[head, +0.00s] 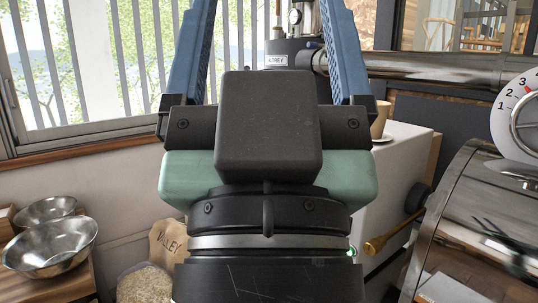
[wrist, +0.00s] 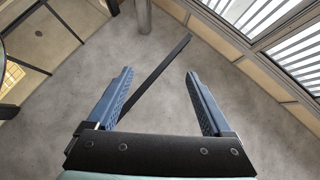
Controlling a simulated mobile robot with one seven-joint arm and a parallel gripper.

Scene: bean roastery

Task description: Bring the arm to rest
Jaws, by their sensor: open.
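My gripper (head: 268,50) stands large in the middle of the head view, its two blue fingers pointing up and spread apart. In the wrist view my gripper (wrist: 158,85) also shows its blue fingers wide apart with nothing held between them. The black wrist housing hides much of the middle of the head view.
Metal bowls (head: 50,248) stand on a wooden surface at the left, near a sack (head: 167,240). A white box-shaped body (head: 400,160) with a cup (head: 380,122) on top is at right. A metal drum (head: 470,205) and a dial (head: 520,110) stand farther right. Windows (head: 130,60) line the left wall.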

